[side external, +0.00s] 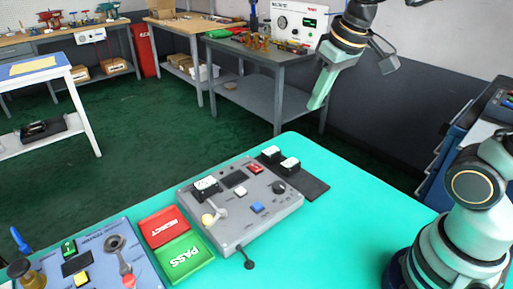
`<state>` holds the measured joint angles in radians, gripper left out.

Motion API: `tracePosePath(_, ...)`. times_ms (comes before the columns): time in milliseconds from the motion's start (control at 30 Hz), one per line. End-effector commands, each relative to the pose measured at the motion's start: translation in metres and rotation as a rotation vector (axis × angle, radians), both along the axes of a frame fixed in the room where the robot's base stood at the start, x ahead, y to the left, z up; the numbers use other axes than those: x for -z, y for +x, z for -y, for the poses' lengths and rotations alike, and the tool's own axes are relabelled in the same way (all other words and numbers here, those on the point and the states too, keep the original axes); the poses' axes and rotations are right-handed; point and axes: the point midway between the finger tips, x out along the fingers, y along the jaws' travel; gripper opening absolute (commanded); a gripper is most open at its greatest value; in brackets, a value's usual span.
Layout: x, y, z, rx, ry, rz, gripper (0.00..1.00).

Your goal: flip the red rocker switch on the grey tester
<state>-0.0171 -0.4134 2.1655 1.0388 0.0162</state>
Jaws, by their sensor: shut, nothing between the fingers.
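The grey tester (240,220) lies on the green tabletop near the middle of the side external view. Its red rocker switch (256,168) is at the tester's far edge, right of a dark display (234,179). Which way the rocker is tipped is too small to tell. My gripper (316,103) is shut and empty, pointing down. It is in the air, up and to the right of the tester in the picture, apart from the switch.
A blue-grey panel (100,268) is at lower left.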

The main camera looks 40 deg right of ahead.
Motion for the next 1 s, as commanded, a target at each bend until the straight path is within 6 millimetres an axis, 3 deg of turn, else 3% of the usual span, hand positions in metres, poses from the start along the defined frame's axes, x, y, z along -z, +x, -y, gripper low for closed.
tracePosePath(300,0.001,0.074,-0.011,-0.001,0.001,-0.188,0.0)
tracePosePath(600,0.038,0.135,-0.023,-0.001,-0.007,-0.357,0.0)
tracePosePath(800,0.07,0.16,-0.03,0.0,-0.013,-0.448,0.0)
tracePosePath(1000,0.085,0.168,-0.033,0.001,-0.017,-0.488,0.0)
